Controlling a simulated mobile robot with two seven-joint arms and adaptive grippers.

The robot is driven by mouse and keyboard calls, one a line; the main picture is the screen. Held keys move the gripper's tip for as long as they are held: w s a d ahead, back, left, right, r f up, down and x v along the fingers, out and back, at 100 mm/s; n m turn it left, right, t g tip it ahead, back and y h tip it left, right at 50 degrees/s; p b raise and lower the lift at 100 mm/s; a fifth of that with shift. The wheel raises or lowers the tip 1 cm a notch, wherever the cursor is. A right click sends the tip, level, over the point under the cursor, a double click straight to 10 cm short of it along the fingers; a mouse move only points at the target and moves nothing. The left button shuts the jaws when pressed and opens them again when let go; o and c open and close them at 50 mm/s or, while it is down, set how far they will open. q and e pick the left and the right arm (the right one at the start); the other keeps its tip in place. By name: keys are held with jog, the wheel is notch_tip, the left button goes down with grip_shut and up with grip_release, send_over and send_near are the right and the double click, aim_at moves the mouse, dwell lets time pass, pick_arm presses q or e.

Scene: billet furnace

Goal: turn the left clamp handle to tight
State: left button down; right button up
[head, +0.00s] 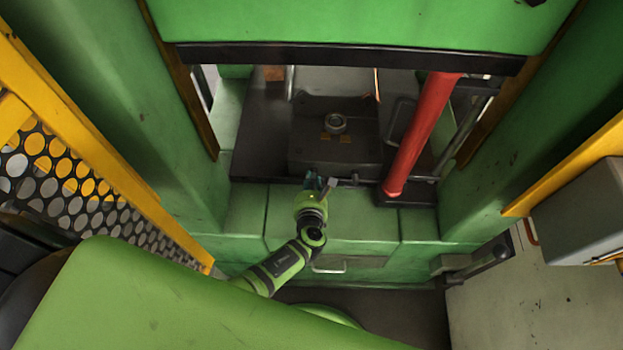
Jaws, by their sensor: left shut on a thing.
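My left gripper (318,183) is at the front edge of the dark machine bed, at the end of my green arm coming up from below. It is shut on a small part there, which I take to be the left clamp handle. The fingers and wrist hide most of that handle, so its angle cannot be told. The grey die block (300,150) with a round metal ring (336,123) on top lies just beyond the gripper. My right gripper is not in view.
A thick red bar (420,135) slants up at the right of the opening. A black-edged green guard (350,57) spans above it. Yellow frames stand at both sides, the left one with perforated mesh (50,180). A grey box (585,215) is at the right.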

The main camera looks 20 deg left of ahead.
pick_arm(q)
jog(key=shift+s+a+f+m+y, duration=0.1)
jog(key=shift+m+y, duration=0.3)
jog(key=shift+m, duration=0.2)
jog(key=shift+r, duration=0.2)
jog(key=c, duration=1)
grip_release()
jog(key=shift+c, duration=0.2)
jog(key=shift+s+d, duration=0.2)
jog(key=v, duration=1.1)
jog(key=shift+d+r, duration=0.15)
jog(key=shift+r, duration=0.05)
jog(key=shift+s, duration=0.1)
